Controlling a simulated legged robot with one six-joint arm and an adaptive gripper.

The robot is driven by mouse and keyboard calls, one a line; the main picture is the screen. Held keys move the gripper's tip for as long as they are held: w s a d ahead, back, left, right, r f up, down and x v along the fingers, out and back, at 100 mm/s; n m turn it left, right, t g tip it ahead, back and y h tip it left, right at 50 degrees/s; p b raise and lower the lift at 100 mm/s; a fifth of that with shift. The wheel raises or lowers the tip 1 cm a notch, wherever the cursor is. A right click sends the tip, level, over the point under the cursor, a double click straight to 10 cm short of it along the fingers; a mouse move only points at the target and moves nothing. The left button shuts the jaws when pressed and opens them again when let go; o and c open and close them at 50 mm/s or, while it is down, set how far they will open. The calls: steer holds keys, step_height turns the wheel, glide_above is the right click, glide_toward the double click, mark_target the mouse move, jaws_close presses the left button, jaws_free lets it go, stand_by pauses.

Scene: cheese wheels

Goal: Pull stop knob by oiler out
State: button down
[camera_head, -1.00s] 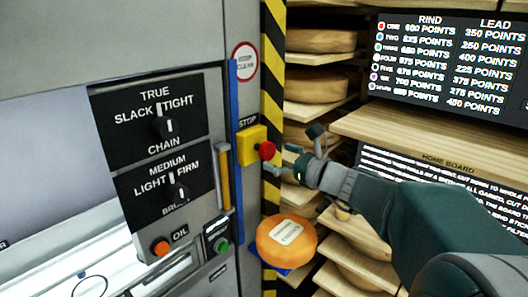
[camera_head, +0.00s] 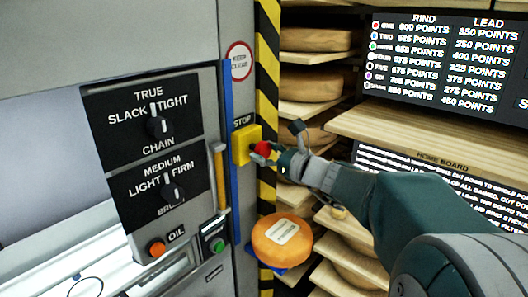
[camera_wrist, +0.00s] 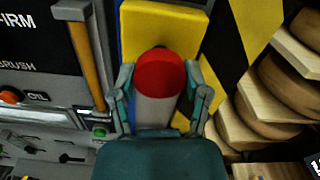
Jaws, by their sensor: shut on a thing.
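The red stop knob (camera_head: 263,148) sticks out of a yellow box (camera_head: 241,145) under the word STOP on the machine's edge. In the wrist view the red knob (camera_wrist: 160,75) sits between my two fingers, in front of the yellow plate (camera_wrist: 160,27). My gripper (camera_head: 272,155) is at the knob in the head view, with its fingers on it. In the wrist view my gripper (camera_wrist: 157,92) has a finger on each side of the knob and is shut on it. The exact finger contact is partly hidden.
An orange cheese wheel (camera_head: 282,240) sits below the knob. An oil button (camera_head: 157,248), a green button (camera_head: 217,245) and a yellow handle (camera_head: 220,175) are on the machine to the left. Wooden shelves (camera_head: 430,130) with cheese wheels stand to the right.

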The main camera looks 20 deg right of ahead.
steer(key=shift+v, duration=0.75)
steer(key=shift+c, duration=0.3)
jaws_free()
steer(key=shift+s, duration=0.1)
steer(key=v, duration=1.2)
